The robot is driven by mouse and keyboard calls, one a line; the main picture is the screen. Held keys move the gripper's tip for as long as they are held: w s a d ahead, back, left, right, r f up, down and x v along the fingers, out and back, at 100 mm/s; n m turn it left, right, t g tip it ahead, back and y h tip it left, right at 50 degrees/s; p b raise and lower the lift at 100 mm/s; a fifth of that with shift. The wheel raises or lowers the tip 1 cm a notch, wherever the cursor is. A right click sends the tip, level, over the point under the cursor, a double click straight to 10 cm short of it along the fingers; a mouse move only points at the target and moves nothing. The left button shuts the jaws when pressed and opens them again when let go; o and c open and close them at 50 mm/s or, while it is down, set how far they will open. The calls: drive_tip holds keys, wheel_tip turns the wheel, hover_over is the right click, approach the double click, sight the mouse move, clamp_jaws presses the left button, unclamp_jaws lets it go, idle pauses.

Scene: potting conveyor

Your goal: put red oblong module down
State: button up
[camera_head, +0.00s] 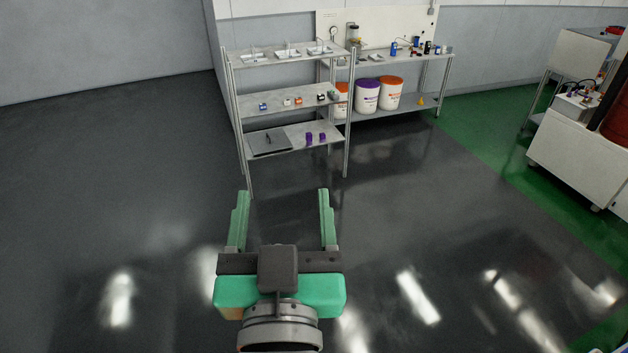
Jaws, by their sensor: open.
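My gripper (282,208) is in the lower middle of the view, over the dark floor. Its two green fingers are wide apart with nothing between them. I cannot make out a red oblong module in this view. A small orange-red item (298,101) sits on the middle level of the metal shelf rack (290,147) ahead, but it is too small to tell its shape. My gripper is apart from the rack, on the near side of it.
White trays (288,53) stand on the rack's top level, purple cups (309,139) on its lower level. Beyond is a bench (437,58) with white buckets (367,97) beneath. A white machine (573,160) stands at right. The dark floor (130,180) at left is clear.

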drive_tip(key=s+d+r+t+h, duration=0.1)
drive_tip(key=s+d+r+t, duration=0.1)
drive_tip(key=r, duration=0.4)
drive_tip(key=s+d+r+t+h, duration=0.1)
drive_tip(key=s+d+r+t, duration=0.2)
drive_tip(key=s+r, duration=0.2)
wheel_tip(320, 180, up, 2)
drive_tip(key=shift+s+r+m, duration=0.15)
drive_tip(key=shift+m, duration=0.25)
